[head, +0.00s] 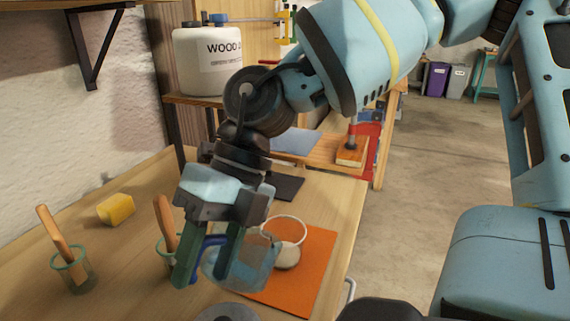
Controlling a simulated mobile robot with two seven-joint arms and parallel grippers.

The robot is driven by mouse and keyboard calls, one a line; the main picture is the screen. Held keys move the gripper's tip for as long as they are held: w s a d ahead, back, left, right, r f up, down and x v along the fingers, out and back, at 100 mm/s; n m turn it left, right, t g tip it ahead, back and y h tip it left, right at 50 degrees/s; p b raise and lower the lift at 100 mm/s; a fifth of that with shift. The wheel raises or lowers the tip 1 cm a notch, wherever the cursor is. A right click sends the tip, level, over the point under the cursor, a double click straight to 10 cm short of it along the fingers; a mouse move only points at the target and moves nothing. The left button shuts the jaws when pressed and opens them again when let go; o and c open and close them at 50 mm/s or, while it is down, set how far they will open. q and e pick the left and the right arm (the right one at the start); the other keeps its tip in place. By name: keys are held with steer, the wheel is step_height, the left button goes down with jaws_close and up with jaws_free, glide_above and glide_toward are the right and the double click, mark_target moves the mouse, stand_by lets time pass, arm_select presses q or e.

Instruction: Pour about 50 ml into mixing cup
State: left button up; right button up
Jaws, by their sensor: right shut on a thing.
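My right gripper (208,266) points down over the bench and is shut on the blue handle (207,243) of a clear, bluish jug (247,268). The fingers hide part of the handle. The jug appears roughly upright, but its liquid level is hard to make out. A clear cup with a pale rim (304,228) and a pale beige bottom, seemingly the mixing cup, stands on an orange mat (316,263). It is just right of and behind the jug, and the jug overlaps its left edge in the picture. My left gripper is out of view.
Two glasses holding wooden sticks, one at the left (72,270) and one behind my gripper, stand on the bench. A yellow block (116,209) lies near the wall. A grey round object (228,313) is at the bottom edge. A white container (208,62) stands on the shelf behind.

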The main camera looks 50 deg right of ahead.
mark_target(219, 235)
steer(key=shift+r, duration=0.2)
steer(key=shift+d+r+y+p, duration=0.25)
steer(key=shift+d+y+p, duration=0.05)
steer(key=shift+y, duration=0.1)
steer(key=shift+d, duration=0.1)
steer(key=shift+d+r+y, duration=0.25)
steer(key=shift+d+y, duration=0.05)
steer(key=shift+d, duration=0.05)
steer(key=shift+d+r, duration=0.1)
steer(key=shift+d, duration=0.1)
steer(key=shift+d+r+p, duration=0.1)
steer(key=shift+d+p, duration=0.1)
steer(key=shift+p, duration=0.15)
steer(key=shift+d+r+y, duration=0.1)
steer(key=shift+y, duration=0.3)
steer(key=shift+w+d+r, duration=0.1)
steer(key=shift+d+r, duration=0.1)
steer(key=shift+r, duration=0.05)
steer(key=shift+d+r+y+p, duration=0.55)
steer(key=shift+d+r+y, duration=0.2)
steer(key=shift+y, duration=0.35)
stand_by(0.3)
